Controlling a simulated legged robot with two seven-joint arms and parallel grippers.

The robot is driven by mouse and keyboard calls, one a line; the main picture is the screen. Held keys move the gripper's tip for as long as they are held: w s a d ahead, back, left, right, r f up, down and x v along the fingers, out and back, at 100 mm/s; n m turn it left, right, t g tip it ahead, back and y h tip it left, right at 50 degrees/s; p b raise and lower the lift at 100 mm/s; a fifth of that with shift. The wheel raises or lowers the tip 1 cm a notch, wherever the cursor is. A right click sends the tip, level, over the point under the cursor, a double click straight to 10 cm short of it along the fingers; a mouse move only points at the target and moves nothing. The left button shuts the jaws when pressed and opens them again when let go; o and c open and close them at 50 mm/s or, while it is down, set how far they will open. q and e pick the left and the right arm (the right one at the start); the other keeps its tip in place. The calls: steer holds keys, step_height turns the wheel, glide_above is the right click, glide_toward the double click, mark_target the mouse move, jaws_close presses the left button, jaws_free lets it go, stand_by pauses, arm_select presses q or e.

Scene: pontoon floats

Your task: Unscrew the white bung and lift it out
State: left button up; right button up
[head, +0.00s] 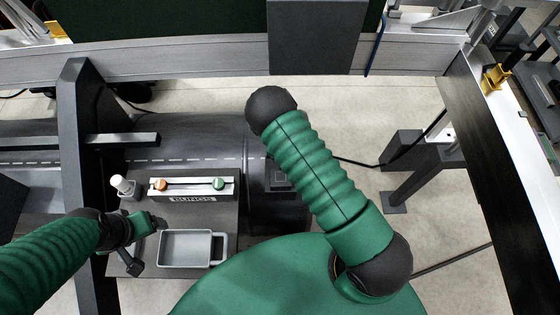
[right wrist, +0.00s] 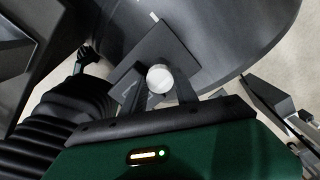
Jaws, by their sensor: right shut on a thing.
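The white bung (right wrist: 159,79) shows as a round white cap in the right wrist view, at a flat dark plate on the grey float (right wrist: 220,35). My right gripper (right wrist: 162,94) is shut on it, with a dark finger on each side. Whether the bung is still seated cannot be told. In the head view my right arm covers the bung and the right gripper; the float (head: 200,130) lies behind the bench. My left gripper (head: 153,223) is beside the grey tray (head: 186,265), over the bench's left part; its jaws are too small to read.
A rack labelled BUNGS (head: 193,198) holds an orange and a green bung. A white bottle (head: 126,187) stands left of it. A dark upright frame (head: 80,150) rises at the left.

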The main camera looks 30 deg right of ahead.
jaws_close()
steer(key=n, duration=0.2)
steer(key=shift+n, duration=0.3)
steer(key=n+b, duration=0.1)
steer(key=n, duration=0.4)
steer(key=shift+w+d, duration=0.1)
steer(key=n, duration=0.4)
steer(key=shift+r, duration=0.1)
steer(key=n, duration=0.3)
steer(key=shift+n+b, duration=0.3)
steer(key=shift+n, duration=0.1)
steer(key=n, duration=0.5)
steer(key=shift+n, duration=0.4)
steer(key=n, duration=0.3)
